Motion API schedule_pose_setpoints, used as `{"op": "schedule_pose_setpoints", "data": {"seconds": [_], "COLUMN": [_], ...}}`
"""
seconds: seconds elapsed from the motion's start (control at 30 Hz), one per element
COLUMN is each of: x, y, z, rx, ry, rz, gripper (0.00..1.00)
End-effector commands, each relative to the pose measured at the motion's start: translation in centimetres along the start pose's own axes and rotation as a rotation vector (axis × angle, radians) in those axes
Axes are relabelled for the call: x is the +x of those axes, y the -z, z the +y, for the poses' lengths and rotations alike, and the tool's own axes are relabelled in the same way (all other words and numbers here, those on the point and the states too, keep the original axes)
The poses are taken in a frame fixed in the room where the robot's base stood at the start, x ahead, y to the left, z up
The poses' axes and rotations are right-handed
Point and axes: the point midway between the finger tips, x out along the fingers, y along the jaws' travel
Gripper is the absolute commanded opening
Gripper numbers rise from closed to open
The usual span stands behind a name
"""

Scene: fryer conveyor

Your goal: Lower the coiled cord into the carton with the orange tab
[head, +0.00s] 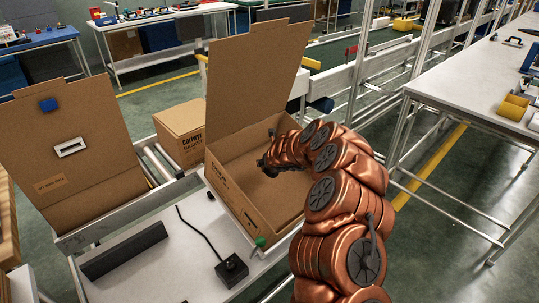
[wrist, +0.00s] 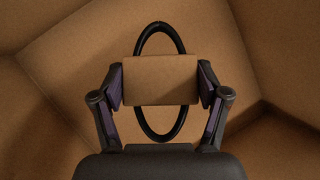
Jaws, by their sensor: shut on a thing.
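The coiled cord is a black loop (wrist: 140,45) passing through a tan cardboard sleeve (wrist: 160,70) in the wrist view. My gripper (wrist: 161,84) is shut on the sleeve, one finger at each side. In the head view my gripper (head: 266,164) is inside the open middle carton (head: 230,195), above its floor. Cardboard walls surround the cord in the wrist view. I cannot tell whether the cord touches the floor. The carton's tall flap (head: 258,70) stands up behind. I cannot make out an orange tab on it for sure.
A closed box (head: 180,130) sits behind. A black corded control box (head: 232,268) and a dark bar (head: 125,250) lie on the front table. A green knob (head: 260,242) is near the carton's front corner.

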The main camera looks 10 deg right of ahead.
Motion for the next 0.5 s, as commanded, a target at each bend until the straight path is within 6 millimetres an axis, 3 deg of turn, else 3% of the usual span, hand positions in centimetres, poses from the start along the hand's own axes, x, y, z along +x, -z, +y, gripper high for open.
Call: {"op": "schedule_pose_setpoints", "data": {"seconds": [0.5], "x": [1.6], "y": [1.6], "z": [0.0], "rx": [0.000], "ry": [0.000], "rz": [-0.001], "gripper": [0.29]}}
